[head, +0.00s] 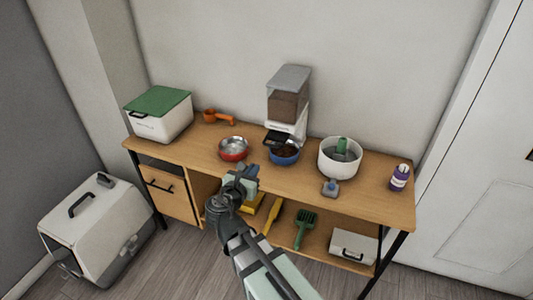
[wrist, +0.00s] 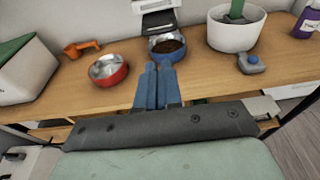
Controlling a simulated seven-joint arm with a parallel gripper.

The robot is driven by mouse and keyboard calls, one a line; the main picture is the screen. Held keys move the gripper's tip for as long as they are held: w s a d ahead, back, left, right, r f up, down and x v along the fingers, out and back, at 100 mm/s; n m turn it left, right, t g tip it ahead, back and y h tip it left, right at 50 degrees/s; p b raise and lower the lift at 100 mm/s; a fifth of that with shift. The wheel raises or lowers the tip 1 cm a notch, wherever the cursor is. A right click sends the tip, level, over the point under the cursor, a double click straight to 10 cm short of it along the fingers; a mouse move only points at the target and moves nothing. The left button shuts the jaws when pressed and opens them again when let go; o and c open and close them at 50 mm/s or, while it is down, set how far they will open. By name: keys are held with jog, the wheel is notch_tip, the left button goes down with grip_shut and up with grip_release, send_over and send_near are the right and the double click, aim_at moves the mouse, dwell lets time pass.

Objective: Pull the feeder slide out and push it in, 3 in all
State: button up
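The feeder (head: 289,100) stands at the back of the wooden table, with a grey lid and a clear hopper of brown kibble. Its dark slide (head: 277,138) shows low on the front, above a blue bowl (head: 285,157); how far out it sits I cannot tell. In the wrist view only the feeder's lower part (wrist: 154,17) shows, at the top edge. The blue bowl (wrist: 168,48) there holds brown kibble. My gripper (wrist: 158,66) points toward the bowl and feeder, its blue fingers together and nothing seen between them. In the head view my gripper (head: 243,174) is over the table's front edge, apart from the feeder.
A red bowl (head: 233,152) stands left of the blue bowl, with an orange scoop (head: 217,116) and a green-lidded bin (head: 160,117) beyond. A white pot (head: 327,160), a small grey-blue item (head: 330,188) and a purple bottle (head: 399,177) stand to the right.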

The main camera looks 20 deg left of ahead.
aim_at(275, 139)
jog(key=w+f, duration=0.1)
jog(key=w, duration=0.8)
jog(key=w+f, duration=0.1)
jog(key=w, duration=0.3)
jog(key=shift+w+f, duration=0.35)
jog(key=shift+w, duration=0.05)
grip_shut()
jog(key=w, duration=0.4)
jog(key=shift+a, duration=0.1)
jog(key=shift+w, duration=0.15)
jog(key=shift+r, duration=0.1)
jog(key=s+r, duration=0.2)
jog(key=s, duration=1.2)
jog(key=shift+s+r, duration=0.2)
jog(key=shift+r, duration=0.05)
